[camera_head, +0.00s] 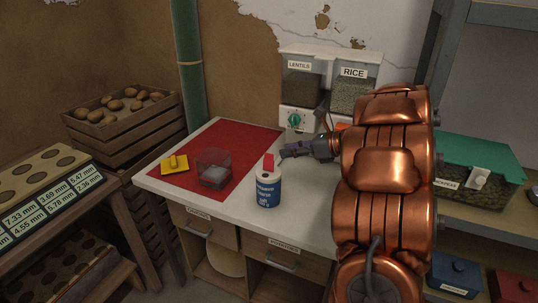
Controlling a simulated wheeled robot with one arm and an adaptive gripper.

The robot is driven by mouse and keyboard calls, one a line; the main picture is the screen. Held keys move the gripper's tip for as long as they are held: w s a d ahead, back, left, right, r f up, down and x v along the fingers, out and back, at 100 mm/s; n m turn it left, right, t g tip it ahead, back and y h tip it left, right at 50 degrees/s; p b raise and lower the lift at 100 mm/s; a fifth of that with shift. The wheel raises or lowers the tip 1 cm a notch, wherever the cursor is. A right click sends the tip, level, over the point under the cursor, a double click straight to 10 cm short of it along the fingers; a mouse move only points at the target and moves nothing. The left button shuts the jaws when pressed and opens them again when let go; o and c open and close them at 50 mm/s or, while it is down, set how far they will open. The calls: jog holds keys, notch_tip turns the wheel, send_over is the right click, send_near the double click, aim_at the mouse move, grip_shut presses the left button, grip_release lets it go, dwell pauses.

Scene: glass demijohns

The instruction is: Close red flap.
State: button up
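A blue canister (267,191) with a white top stands upright on the white tabletop, right of the red mat. A small red flap (268,162) stands up from the canister's top, so it looks open. My gripper (284,153) reaches in from the right behind my large copper-coloured arm. Its dark fingertips are just right of and slightly above the flap. I cannot tell whether they touch it. The fingers are small and seen side-on, so their opening is unclear. My arm hides the right part of the table.
A clear container (214,171) and a yellow block with a handle (174,164) sit on the red mat (236,139). Lentils (300,85) and rice (352,92) dispensers stand behind. A potato crate (122,115) is at left. The front tabletop is bare.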

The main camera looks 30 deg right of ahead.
aim_at(269, 162)
jog(key=x, duration=0.7)
jog(key=shift+w+a+p, duration=0.1)
jog(key=shift+a+p, duration=0.05)
jog(key=shift+p, duration=0.2)
grip_shut()
